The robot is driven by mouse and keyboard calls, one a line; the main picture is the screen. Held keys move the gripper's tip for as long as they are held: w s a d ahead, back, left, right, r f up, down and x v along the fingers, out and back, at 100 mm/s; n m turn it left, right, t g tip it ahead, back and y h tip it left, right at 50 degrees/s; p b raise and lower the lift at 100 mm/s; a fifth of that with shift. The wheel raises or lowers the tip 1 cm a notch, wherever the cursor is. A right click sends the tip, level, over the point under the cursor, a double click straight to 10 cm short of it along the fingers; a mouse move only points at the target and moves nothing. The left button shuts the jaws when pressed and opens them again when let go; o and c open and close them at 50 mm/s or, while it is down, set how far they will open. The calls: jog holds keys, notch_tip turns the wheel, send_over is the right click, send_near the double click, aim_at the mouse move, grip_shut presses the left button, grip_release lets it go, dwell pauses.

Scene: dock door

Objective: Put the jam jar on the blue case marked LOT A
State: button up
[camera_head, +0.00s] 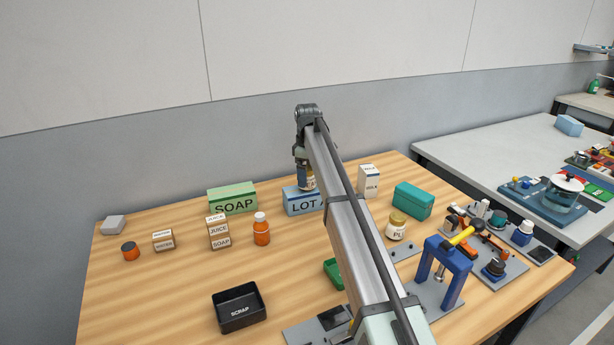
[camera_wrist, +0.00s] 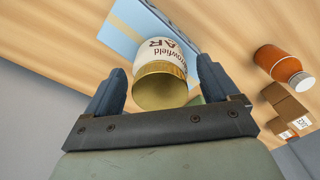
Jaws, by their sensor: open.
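The blue case marked LOT A (camera_head: 302,203) stands at the back of the wooden table, its right end hidden behind my arm. A jar with a gold lid and white label (camera_wrist: 160,68) is between the fingers of my gripper (camera_wrist: 160,76) in the wrist view. Its label is only partly readable. The jaws are open, with a finger on either side of the jar. The blue case (camera_wrist: 122,32) shows beyond the jar's base. In the head view the jar (camera_head: 311,183) is at the case's top, partly hidden by my gripper (camera_head: 305,184); exact contact is unclear.
A green SOAP box (camera_head: 232,198) stands left of the case, a MILK carton (camera_head: 369,181) right. An orange bottle (camera_head: 261,230) and small cartons (camera_head: 219,230) stand in front. Another gold-lidded jar (camera_head: 397,226) is right of my arm. A black SCRAP bin (camera_head: 239,307) is at the front.

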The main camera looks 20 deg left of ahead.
notch_tip(320, 180, up, 11)
jog(key=shift+r, duration=0.15)
